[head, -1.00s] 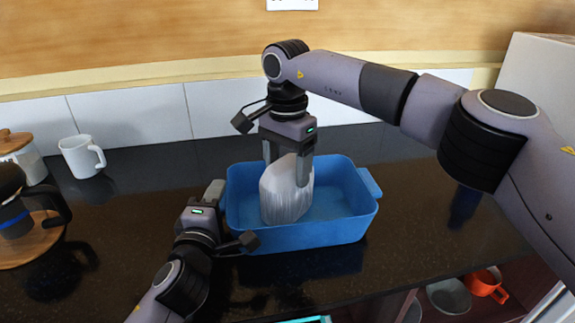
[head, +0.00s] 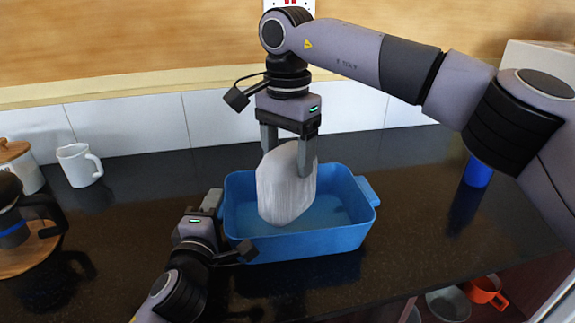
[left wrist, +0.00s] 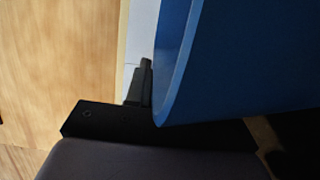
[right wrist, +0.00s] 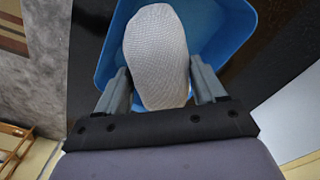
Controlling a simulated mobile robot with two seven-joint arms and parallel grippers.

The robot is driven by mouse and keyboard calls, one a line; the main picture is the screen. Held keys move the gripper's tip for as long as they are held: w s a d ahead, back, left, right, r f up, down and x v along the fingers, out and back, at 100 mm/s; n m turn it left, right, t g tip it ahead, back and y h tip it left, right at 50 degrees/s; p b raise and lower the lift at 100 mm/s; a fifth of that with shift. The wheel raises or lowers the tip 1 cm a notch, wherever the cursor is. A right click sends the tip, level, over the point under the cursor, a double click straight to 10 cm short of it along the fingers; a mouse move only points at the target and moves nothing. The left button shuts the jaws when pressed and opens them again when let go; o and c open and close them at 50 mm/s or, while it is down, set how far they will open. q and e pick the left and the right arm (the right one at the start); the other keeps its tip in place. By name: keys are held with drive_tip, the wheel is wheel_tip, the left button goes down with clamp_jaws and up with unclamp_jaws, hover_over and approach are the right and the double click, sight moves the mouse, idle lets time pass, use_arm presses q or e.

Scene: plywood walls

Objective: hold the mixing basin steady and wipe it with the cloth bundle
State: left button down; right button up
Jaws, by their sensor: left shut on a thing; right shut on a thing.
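The mixing basin (head: 335,240) is a blue rectangular tub with a side handle, standing on the dark counter. My left gripper (head: 214,200) is shut on the basin's left wall; its blue side fills much of the left wrist view (left wrist: 240,60). The cloth bundle (head: 286,190) is a whitish, rounded, woven lump. My right gripper (head: 287,158) points down and is shut on the bundle, one finger on each side. The bundle is over the left part of the basin; whether it touches the floor is hard to tell. It also shows between the fingers in the right wrist view (right wrist: 157,55).
A white mug (head: 80,165), a lidded jar (head: 20,165) and a dark-handled pot (head: 22,215) on a round wooden board (head: 35,258) stand at the left. A blue cup (head: 477,172) stands at the right. An orange mug (head: 486,290) sits below the counter.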

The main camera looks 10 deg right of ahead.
drive_tip(key=shift+r, duration=1)
use_arm(q)
drive_tip(key=c, duration=0.9)
unclamp_jaws()
drive_tip(key=shift+s, duration=0.1)
drive_tip(key=v, duration=1)
drive_tip(key=shift+s+a, duration=0.1)
drive_tip(key=shift+s, duration=0.25)
drive_tip(key=shift+s+a, duration=0.15)
drive_tip(key=shift+s, duration=0.4)
